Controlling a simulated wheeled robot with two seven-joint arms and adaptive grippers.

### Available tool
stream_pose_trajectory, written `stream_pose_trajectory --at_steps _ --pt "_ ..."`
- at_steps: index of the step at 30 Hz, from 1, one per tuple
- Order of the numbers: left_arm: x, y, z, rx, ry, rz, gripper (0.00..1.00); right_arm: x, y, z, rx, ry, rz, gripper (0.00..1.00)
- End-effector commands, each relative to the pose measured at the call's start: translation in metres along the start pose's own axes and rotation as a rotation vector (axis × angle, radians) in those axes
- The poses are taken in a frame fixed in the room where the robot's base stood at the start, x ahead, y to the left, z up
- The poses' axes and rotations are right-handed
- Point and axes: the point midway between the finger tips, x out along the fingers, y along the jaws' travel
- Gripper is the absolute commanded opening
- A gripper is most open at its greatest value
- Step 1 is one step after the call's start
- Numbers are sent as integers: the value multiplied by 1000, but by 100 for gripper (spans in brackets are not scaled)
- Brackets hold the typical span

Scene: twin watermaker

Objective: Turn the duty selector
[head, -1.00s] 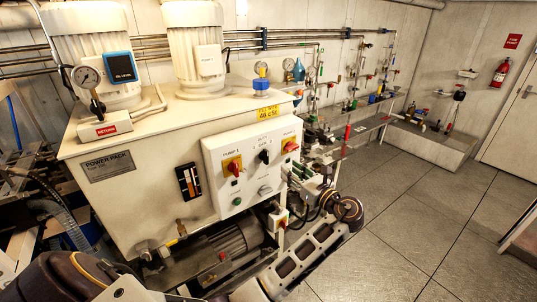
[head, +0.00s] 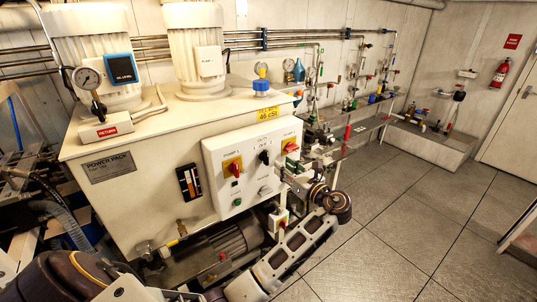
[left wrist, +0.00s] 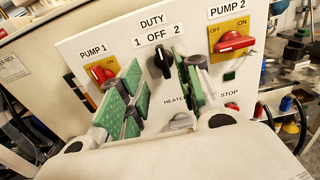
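The duty selector (head: 264,157) is a small black knob on the white control panel (head: 222,163). In the left wrist view the knob (left wrist: 160,64) sits under the label "DUTY 1 OFF 2", its handle roughly upright and slightly tilted. My right gripper is not in view.
The pump 1 red switch (left wrist: 103,74) and pump 2 red switch (left wrist: 234,42) flank the selector. A grey heater knob (left wrist: 180,122) is below it, partly hidden. The power pack (head: 140,190) carries the panel. The floor (head: 400,220) to the right is clear.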

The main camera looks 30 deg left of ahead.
Motion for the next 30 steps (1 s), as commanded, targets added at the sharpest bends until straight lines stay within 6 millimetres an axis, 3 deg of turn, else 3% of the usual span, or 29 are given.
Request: stream_pose_trajectory --at_steps 18,30 --pt "81 0 1 0 -1 1 34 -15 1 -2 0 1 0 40" --pt "102 0 0 0 1 0 34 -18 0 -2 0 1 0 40"
